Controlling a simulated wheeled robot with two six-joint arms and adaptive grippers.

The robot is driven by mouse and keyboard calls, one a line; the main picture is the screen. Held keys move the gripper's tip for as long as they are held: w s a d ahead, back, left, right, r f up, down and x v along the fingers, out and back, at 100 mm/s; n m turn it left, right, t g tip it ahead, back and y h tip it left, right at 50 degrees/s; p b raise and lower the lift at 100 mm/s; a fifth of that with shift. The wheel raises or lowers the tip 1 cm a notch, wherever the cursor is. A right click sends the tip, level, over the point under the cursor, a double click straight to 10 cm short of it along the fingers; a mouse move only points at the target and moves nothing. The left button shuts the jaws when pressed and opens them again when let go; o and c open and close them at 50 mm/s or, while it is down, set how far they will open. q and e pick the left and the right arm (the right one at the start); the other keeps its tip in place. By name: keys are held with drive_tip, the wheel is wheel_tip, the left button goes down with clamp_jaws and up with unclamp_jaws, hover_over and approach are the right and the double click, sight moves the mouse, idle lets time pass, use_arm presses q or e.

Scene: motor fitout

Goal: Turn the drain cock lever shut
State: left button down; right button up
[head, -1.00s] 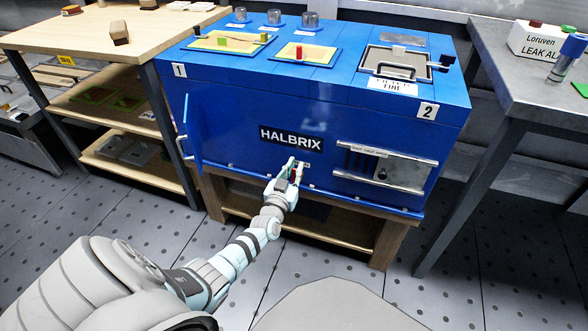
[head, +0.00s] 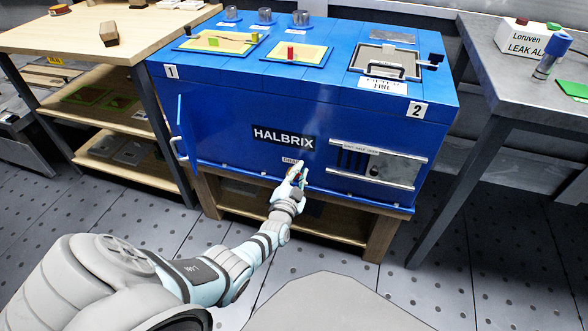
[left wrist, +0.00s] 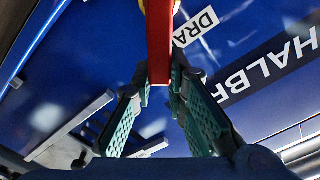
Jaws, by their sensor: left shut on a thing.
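The drain cock is on the lower front of the blue HALBRIX cabinet (head: 225,135), by the white DRAIN label (head: 290,161). Its red lever (left wrist: 159,45) shows in the left wrist view, running down from the top between the fingers. A bit of yellow cock body shows beside the lever's upper end. My left gripper (head: 298,176) is at the cabinet front, just below and right of the label. In the left wrist view its green-padded fingers (left wrist: 160,85) are shut on the lever. In the head view the gripper mostly hides the cock. My right gripper is not in view.
An open blue door (head: 184,130) with a handle stands out left of the cock. A metal slotted panel with rails (head: 375,165) is to the right. A wooden bench (head: 90,35) stands left and a grey table (head: 500,70) right. The floor in front is open.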

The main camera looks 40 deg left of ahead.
use_arm(q)
drive_tip(key=m, duration=0.1)
drive_tip(key=d+f+m, duration=0.1)
drive_tip(key=shift+w+f+m+b, duration=0.2)
drive_tip(key=shift+m+b, duration=0.1)
drive_tip(key=shift+m, duration=0.1)
drive_tip(key=f+m, duration=0.1)
drive_tip(key=d+m+b, duration=0.1)
drive_tip(key=m, duration=0.1)
drive_tip(key=shift+w+f, duration=0.1)
drive_tip(key=shift+f, duration=0.25)
drive_tip(key=m, duration=0.1)
drive_tip(key=f+m+b, duration=0.1)
drive_tip(key=shift+d+m, duration=0.1)
drive_tip(key=shift+m, duration=0.3)
drive_tip(key=shift+f+m+b, duration=0.5)
drive_tip(key=shift+m+b, duration=0.05)
drive_tip(key=shift+m, duration=0.45)
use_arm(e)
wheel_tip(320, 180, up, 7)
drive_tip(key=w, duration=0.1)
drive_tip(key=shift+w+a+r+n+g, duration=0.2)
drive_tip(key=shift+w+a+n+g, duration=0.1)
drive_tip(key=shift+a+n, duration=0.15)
use_arm(q)
drive_tip(key=c, duration=1.6)
unclamp_jaws()
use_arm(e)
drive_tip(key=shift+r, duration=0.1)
